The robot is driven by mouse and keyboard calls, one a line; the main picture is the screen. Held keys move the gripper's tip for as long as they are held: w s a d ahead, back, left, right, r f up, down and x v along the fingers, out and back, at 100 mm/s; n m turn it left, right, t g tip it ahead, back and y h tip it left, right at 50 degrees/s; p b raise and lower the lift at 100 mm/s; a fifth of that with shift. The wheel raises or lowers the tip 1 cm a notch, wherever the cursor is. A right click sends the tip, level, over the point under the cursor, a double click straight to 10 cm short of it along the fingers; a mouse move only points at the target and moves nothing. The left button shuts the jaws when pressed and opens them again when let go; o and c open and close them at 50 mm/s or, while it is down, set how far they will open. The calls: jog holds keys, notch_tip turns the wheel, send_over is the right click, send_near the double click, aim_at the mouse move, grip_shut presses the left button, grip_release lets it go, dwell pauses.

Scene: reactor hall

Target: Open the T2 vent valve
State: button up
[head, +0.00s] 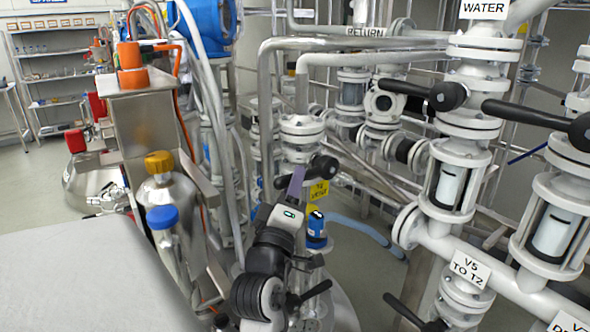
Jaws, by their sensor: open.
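A yellow label reading T2 VENT (318,190) hangs near the middle of the head view. Just above it is the T2 vent valve's black lever handle (323,167), whose lever runs left and slightly down. My gripper (297,180) is at the lever, with a purple-grey finger overlapping it in the picture. My gripper is open; the second finger is hard to make out. I cannot tell whether it touches the lever or is only in front of it. My wrist hides part of the valve and the piping below it.
A blue-capped bottle (164,240) and a yellow-capped bottle (160,185) stand at left. A blue-topped fitting (316,230) and a blue hose (362,229) are close to my wrist.

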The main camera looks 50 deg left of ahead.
jog(key=shift+x, duration=1.15)
grip_shut()
